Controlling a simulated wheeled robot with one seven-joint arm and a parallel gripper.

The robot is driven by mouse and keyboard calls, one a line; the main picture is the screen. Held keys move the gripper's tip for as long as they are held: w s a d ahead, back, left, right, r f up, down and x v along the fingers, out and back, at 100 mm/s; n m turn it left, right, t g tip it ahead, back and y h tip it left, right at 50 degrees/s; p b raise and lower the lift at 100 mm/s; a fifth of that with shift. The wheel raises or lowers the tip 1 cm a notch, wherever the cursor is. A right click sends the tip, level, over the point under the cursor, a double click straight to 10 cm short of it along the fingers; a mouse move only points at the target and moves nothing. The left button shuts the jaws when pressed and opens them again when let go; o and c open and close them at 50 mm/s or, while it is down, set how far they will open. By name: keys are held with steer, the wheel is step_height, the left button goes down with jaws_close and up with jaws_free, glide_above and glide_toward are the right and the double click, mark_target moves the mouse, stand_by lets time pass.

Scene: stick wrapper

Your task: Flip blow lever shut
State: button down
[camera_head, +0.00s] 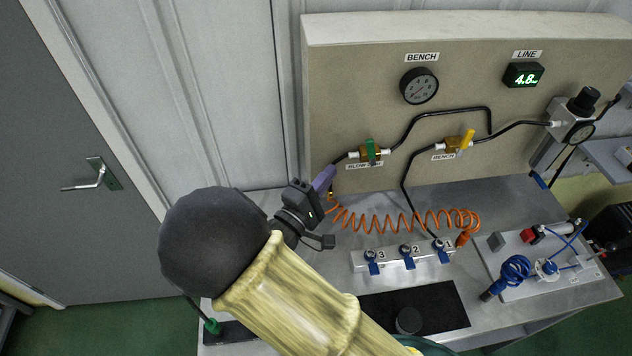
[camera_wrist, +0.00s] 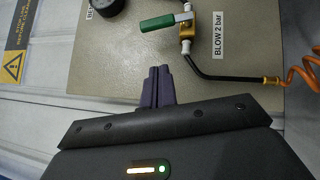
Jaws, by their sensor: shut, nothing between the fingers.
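The blow lever is a green handle (camera_head: 370,149) on a brass valve at the left of the beige panel, above the partly covered BLOW label. In the wrist view the green handle (camera_wrist: 157,23) sticks out to the left, crosswise to its pipe, above my fingertips. My gripper (camera_head: 324,178) is in front of the panel, below and left of the green handle. Its purple fingers (camera_wrist: 158,72) are pressed together and empty. A gap shows between the fingertips and the handle in the wrist view; I cannot tell its depth.
A yellow-handled bench valve (camera_head: 460,143) is to the right on the same black tubing. An orange coiled hose (camera_head: 395,222) hangs beside my gripper. A manifold with several blue taps (camera_head: 407,257) stands on the bench. The display (camera_head: 524,75) reads 4.8.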

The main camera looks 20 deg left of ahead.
mark_target(371, 149)
steer(key=w+d+r+p, duration=0.1)
steer(key=w+d+p, duration=0.2)
steer(key=w, duration=0.3)
steer(key=shift+d+r, duration=0.3)
steer(key=shift+d, duration=0.25)
